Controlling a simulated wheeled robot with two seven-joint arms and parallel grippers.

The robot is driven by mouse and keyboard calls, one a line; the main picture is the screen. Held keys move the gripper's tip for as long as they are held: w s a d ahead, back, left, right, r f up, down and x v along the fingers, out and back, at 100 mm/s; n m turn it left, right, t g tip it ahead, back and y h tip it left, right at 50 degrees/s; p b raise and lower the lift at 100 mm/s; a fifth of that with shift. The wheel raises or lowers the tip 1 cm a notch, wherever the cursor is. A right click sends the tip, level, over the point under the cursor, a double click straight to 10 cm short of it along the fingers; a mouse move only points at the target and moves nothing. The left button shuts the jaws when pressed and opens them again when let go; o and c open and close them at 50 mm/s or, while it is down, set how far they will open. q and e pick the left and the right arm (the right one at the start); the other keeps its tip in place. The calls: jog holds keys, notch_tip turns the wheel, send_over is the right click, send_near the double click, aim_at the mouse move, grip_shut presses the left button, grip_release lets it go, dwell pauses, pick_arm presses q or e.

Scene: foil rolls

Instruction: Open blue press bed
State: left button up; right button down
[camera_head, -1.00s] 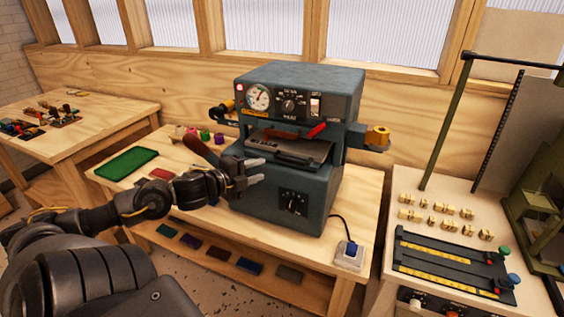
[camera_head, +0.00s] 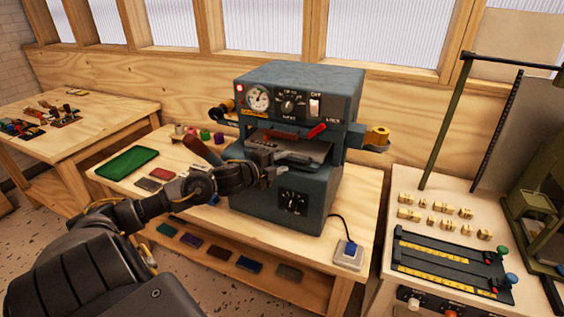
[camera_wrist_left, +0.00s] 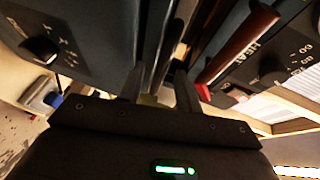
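The blue-grey press (camera_head: 300,82) stands on the wooden bench, with a gauge, knobs and a switch on its upper front. Its bed (camera_head: 310,149) is a dark plate in the gap between upper head and lower body. My right gripper is out of view.
A green tray (camera_head: 127,163) and small coloured pads lie left of the press. Foil rolls (camera_head: 204,135) stand behind the handle. A power switch box (camera_head: 348,254) sits at the bench's front right. A right-hand table (camera_head: 440,195) holds brass type and a dark composing frame.

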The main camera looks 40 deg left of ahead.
pick_arm(q)
jog(key=shift+w, duration=0.1)
grip_shut()
jog(key=shift+d, duration=0.15)
dwell(0.3)
